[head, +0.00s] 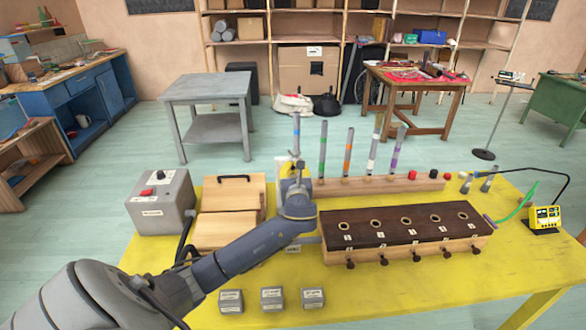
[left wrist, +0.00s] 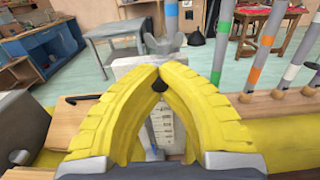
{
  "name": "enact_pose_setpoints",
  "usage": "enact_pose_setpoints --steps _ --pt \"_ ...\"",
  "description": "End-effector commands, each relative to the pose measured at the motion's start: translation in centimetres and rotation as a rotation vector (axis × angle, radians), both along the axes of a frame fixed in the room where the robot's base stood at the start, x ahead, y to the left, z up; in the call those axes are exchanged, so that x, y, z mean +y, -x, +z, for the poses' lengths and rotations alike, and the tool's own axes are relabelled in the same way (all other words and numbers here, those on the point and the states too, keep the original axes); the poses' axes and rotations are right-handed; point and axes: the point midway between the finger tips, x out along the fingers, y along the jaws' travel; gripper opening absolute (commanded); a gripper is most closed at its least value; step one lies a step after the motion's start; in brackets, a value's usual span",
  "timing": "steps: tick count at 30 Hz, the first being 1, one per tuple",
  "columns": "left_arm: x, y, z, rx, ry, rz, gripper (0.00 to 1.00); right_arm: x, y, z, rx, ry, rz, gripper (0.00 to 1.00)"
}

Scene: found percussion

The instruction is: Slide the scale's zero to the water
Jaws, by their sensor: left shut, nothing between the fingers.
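My left gripper (head: 295,174) is over the yellow table, in front of the leftmost tube. In the left wrist view its two yellow fingers (left wrist: 159,84) meet at the tips with nothing between them. A white scale strip with dark marks (left wrist: 166,130) shows in the gap below the fingertips. A grey wing-shaped metal piece (left wrist: 166,44) stands just beyond the tips, by a pale block. The leftmost grey tube with a blue band (head: 296,126) stands upright behind the gripper. I cannot make out the water level or the scale's zero. My right gripper is not in view.
Several banded tubes stand in a wooden rail (head: 375,185) to the right. A dark-topped wooden box with holes and front knobs (head: 403,232) is close on the right. Wooden boxes (head: 230,205) and a grey control box (head: 160,203) are left. Small grey blocks (head: 272,299) lie in front.

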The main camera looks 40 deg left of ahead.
Motion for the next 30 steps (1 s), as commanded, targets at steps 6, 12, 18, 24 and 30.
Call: enact_pose_setpoints --steps 6,12,18,24,30 --pt "0.0 0.0 0.0 0.001 -0.001 0.000 0.09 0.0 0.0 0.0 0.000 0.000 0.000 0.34" --pt "0.0 0.0 0.0 0.001 -0.001 0.000 0.33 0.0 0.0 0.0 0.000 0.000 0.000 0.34" --pt "0.0 0.0 0.0 0.001 -0.001 0.000 0.39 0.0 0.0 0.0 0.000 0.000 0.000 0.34" --pt "-0.4 0.4 0.0 0.000 0.000 -0.001 0.39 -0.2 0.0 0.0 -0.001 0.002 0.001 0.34" --pt "-2.2 2.3 -0.1 0.000 0.001 -0.002 0.39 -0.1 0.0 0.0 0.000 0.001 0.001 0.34"
